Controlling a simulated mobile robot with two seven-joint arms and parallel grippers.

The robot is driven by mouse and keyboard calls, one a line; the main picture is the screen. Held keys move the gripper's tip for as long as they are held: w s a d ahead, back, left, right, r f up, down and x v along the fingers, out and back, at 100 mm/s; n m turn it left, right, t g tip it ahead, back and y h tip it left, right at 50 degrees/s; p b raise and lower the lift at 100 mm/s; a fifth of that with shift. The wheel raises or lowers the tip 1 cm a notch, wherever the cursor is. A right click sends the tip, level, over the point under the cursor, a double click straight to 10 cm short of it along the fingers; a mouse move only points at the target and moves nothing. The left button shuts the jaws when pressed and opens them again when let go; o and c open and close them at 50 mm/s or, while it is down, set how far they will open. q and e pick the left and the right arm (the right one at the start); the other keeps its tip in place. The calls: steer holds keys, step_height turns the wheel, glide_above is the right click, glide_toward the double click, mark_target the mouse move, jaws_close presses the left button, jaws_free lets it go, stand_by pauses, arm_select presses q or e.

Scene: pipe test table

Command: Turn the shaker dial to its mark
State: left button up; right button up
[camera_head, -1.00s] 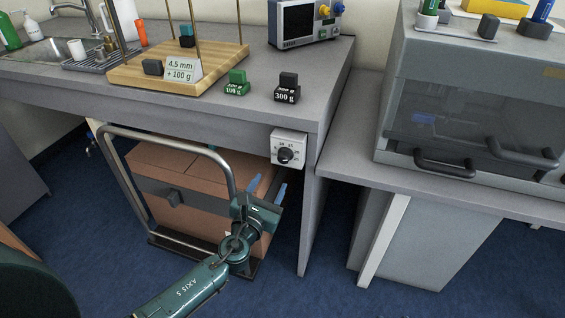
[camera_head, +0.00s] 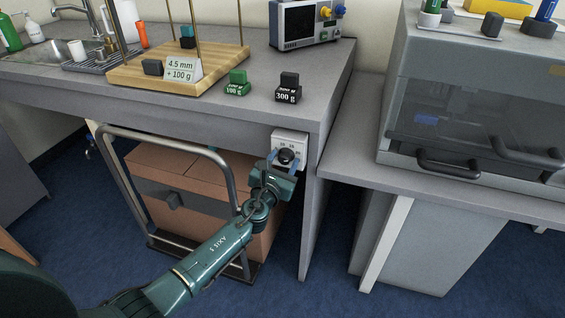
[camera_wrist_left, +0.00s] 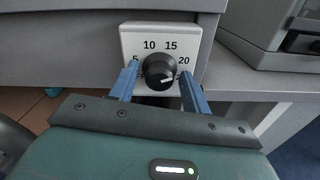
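The shaker dial is a black round knob (camera_wrist_left: 159,71) on a white plate (camera_wrist_left: 133,40) fixed to the front edge of the bench. The plate carries numbers, with 5, 10, 15 and 20 readable in the left wrist view. A pale pointer line on the knob points right and slightly down, below the 20. The dial also shows in the head view (camera_head: 286,156). My left gripper (camera_wrist_left: 158,80) is open, its blue fingers on either side of the knob. I cannot tell whether they touch it. My right gripper is not in view.
A metal-railed cart with brown boxes (camera_head: 150,165) stands under the bench. Above the dial, a black 300 g weight (camera_head: 288,88) and a green weight (camera_head: 237,84) stand on the bench top. A grey hooded machine (camera_head: 470,90) stands to the right.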

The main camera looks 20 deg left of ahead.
arm_select(q)
steer(key=c, duration=0.8)
steer(key=shift+c, duration=0.2)
